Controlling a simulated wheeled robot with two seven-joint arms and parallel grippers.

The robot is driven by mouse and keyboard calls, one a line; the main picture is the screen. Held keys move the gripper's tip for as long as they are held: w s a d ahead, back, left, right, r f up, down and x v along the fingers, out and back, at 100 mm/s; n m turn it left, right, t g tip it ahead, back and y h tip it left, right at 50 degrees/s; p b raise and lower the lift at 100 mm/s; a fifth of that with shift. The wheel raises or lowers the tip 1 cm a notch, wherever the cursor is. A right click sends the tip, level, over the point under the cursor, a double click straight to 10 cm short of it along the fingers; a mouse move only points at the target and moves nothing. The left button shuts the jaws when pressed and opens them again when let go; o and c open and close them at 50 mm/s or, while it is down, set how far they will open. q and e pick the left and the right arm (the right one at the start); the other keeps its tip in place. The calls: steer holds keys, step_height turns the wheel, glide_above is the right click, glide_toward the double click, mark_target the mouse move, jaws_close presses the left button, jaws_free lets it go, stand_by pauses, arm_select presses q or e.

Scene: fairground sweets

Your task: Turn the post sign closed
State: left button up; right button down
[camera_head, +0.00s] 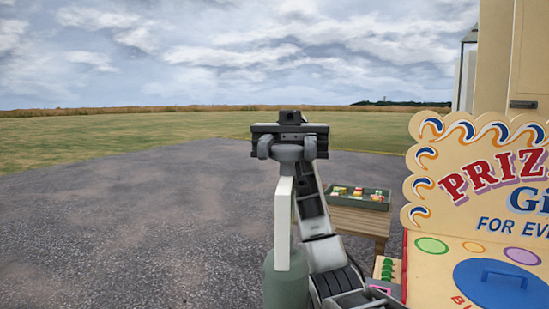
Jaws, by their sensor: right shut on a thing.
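The post sign's white board (283,225) stands upright in the middle of the view and is turned nearly edge-on, so no lettering on it can be read. Its grey-green post stands behind the board on a wide rounded base (286,286). My right gripper (288,150) is above the board, shut on the grey top of the post sign. The exact contact is partly hidden by the gripper. My left gripper is not in view.
A wooden table (345,219) with a dark green tray (378,205) of small coloured packets stands just right of my right arm. A cream prize stall board (480,180) with a blue handled disc fills the right. Paved ground at left is clear.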

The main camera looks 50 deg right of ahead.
stand_by(0.5)
steer(key=c, duration=0.9)
jaws_free()
